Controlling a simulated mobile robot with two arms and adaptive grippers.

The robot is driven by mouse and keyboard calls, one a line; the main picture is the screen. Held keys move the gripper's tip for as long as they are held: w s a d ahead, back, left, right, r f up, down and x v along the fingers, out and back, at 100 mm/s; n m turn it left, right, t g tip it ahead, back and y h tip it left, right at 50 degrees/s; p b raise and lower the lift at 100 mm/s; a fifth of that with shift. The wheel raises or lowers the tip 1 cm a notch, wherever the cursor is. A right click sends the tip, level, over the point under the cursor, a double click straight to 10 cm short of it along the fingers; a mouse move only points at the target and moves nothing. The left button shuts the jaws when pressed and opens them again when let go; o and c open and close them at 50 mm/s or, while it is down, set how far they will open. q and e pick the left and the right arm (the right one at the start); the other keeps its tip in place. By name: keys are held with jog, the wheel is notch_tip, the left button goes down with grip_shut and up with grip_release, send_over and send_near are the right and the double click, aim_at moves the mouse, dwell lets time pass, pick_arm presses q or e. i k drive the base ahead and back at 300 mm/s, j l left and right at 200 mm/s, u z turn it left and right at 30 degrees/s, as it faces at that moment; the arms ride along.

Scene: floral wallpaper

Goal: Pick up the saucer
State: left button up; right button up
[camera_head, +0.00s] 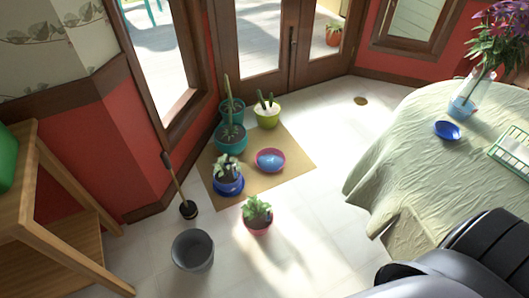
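A small blue saucer or shallow dish (447,130) lies on the cloth-covered table (400,130) at the right, close to the glass vase. A second blue saucer (229,188) is on the floor mat under a potted plant. A pink dish with a blue inside (270,160) also sits on the mat. I cannot tell from the picture which of these is the task's saucer. Neither of my grippers shows. Black and grey parts, probably my own arm, fill the bottom right corner and hide part of the table's near side.
A glass vase with purple flowers (463,103) and a green-and-white rack (512,149) stand on the table. Several potted plants crowd the tan mat (292,146). A grey bucket (193,250) and a wooden shelf (60,262) are at the left. Tiled floor lies open in the middle.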

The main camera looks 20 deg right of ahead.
aim_at(269, 160)
jog(key=i+l, duration=0.35)
jog(key=i+l+u, duration=0.1)
jog(key=i+l, duration=0.3)
jog(key=l, duration=0.2)
jog(key=i+l, duration=0.35)
jog(key=l, duration=0.15)
jog(key=j+u, duration=0.05)
